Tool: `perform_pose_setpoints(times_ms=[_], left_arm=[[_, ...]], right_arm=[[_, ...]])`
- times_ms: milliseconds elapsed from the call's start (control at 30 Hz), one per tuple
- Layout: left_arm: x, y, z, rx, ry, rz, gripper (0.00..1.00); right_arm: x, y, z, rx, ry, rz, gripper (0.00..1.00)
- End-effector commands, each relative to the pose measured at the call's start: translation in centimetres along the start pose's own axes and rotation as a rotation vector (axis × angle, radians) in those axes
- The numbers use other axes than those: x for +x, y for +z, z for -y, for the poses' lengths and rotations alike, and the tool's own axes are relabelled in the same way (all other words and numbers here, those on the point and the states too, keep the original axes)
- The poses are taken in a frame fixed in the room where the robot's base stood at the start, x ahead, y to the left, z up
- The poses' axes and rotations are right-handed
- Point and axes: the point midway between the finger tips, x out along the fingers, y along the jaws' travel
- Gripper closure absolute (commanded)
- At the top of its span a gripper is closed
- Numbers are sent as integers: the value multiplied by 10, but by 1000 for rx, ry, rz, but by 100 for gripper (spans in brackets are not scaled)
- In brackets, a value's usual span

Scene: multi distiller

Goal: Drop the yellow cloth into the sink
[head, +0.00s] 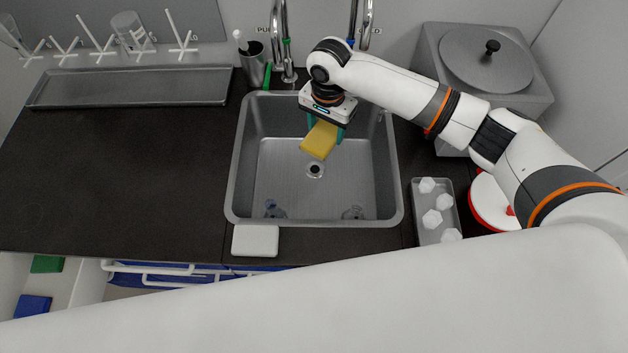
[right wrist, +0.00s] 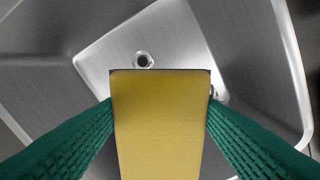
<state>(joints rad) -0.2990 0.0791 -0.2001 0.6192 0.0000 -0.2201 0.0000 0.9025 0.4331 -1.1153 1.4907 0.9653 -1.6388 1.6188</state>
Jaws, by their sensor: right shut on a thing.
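The yellow cloth (head: 318,141) is a flat, block-like yellow piece. My right gripper (head: 325,128) is shut on it and holds it over the metal sink (head: 238,170), near the drain. In the right wrist view the cloth (right wrist: 160,125) sits between the two green fingers, with the sink floor (right wrist: 95,60) and drain behind it. I cannot tell its exact height above the sink floor. My left gripper is not in view.
Two taps (head: 287,50) stand behind the sink. A dark cup with a brush (head: 253,65) is at its back left. A white block (head: 255,241) lies at its front edge. A grey tray of white pieces (head: 420,205) is on the right.

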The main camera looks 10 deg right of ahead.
Motion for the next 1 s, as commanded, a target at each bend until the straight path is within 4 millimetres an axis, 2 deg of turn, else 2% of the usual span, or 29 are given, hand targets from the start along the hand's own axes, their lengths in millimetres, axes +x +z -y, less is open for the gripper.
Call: perform_pose_setpoints(times_ms=[133, 167, 300, 667, 767, 1000], left_arm=[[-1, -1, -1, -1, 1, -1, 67], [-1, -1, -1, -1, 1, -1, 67], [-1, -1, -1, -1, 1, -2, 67], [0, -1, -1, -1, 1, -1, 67], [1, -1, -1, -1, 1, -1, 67], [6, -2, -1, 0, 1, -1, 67]], right_arm=[[-1, 0, 0, 0, 0, 0, 64], [-1, 0, 0, 0, 0, 0, 39], [-1, 0, 0, 0, 0, 0, 16], [-6, 0, -1, 0, 3, 0, 16], [-19, 1, -1, 0, 4, 1, 16], [-69, 0, -1, -1, 5, 2, 16]])
